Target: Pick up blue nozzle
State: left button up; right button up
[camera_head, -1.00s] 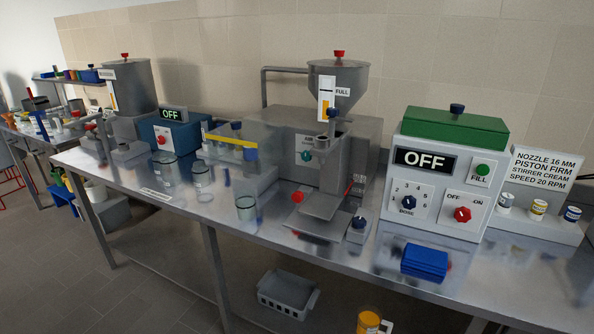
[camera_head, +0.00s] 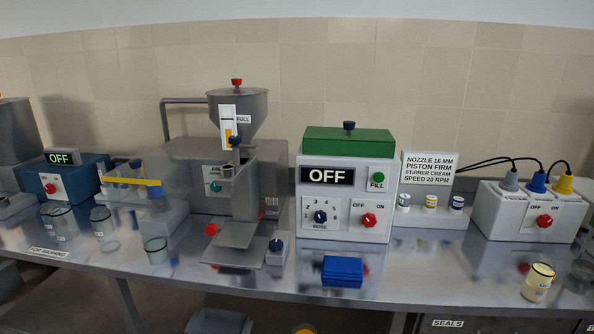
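I cannot tell for certain which thing is the blue nozzle. A blue plug-like piece (camera_head: 538,182) sits on the white box at the right. Neither of my grippers is in view.
A control unit (camera_head: 345,190) reading OFF stands mid-bench, with a blue block (camera_head: 342,270) in front. Bare steel bench (camera_head: 440,265) lies before the sign stand.

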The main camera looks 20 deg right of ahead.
aim_at(458, 203)
jog(key=z, duration=1.7)
